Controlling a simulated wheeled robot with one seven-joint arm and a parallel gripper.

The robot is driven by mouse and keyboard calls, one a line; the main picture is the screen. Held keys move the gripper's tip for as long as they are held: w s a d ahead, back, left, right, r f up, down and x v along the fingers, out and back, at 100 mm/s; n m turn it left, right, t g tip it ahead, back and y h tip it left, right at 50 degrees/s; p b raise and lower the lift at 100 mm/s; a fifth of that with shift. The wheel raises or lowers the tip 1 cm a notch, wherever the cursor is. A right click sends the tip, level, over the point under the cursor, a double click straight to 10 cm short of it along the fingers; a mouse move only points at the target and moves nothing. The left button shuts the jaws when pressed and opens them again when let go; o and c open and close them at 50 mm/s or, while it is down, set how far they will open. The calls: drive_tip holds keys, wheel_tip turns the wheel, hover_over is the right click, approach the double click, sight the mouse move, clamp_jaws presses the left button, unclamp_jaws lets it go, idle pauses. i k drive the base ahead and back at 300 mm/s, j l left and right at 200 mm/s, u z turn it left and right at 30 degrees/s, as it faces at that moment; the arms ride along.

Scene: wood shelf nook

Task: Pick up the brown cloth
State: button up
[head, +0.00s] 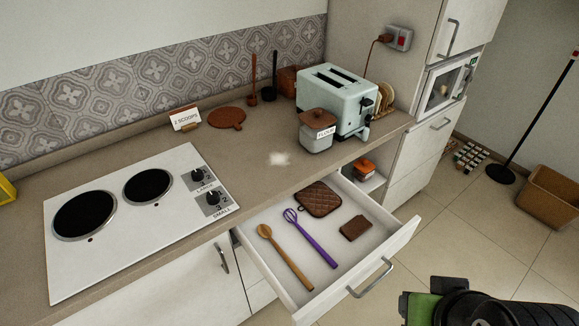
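A small brown folded piece (356,228), which looks like the brown cloth, lies flat in the right part of the open drawer (338,272). A brown quilted pad (318,199), like a pot holder, lies at the back of the same drawer. A purple whisk (311,237) and a wooden spoon (285,257) lie to the left of the cloth. Part of my black and green arm shows at the bottom right, apart from the drawer. My gripper's fingers do not show.
The drawer juts out from the counter, its handle (370,279) at the front. On the counter are a hob (140,222), a flour jar (317,132) and a toaster (337,100). A bin (550,197) stands on the right; the floor before it is clear.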

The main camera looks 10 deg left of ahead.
sight(359, 224)
drive_tip(key=i+l+u, duration=0.1)
drive_tip(key=u, duration=0.4)
drive_tip(key=i+l+u, duration=0.15)
drive_tip(key=u, duration=0.3)
drive_tip(key=i+l+u, duration=0.25)
drive_tip(key=u, duration=0.25)
